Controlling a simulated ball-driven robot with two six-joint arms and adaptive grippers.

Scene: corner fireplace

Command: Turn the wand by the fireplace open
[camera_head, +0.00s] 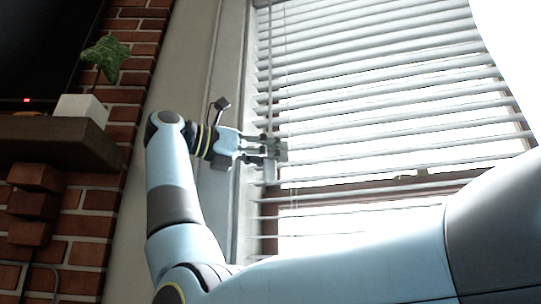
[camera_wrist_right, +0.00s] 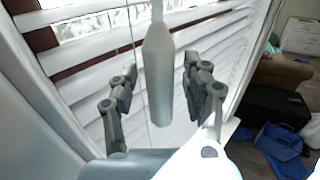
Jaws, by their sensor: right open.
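The blind's wand is a thin pale rod with a thicker grey-white handle (camera_wrist_right: 158,85) at its lower end. In the wrist view the handle hangs between the two fingers of my right gripper (camera_wrist_right: 156,78), with a gap on both sides. In the head view the wand (camera_head: 270,60) hangs in front of the left edge of the blind, and my right gripper (camera_head: 277,150) is at its lower part, fingers apart. The handle's lower end (camera_head: 270,172) shows just below the fingers. The blind's slats (camera_head: 370,110) are tilted with bright gaps between them. My left gripper is not in view.
A brick fireplace wall (camera_head: 130,45) with a wooden mantel (camera_head: 55,143) stands at the left, a white plant pot (camera_head: 82,108) on it. The window frame (camera_head: 228,60) is close beside my right gripper. A blue bag (camera_wrist_right: 282,145) lies on the floor in the wrist view.

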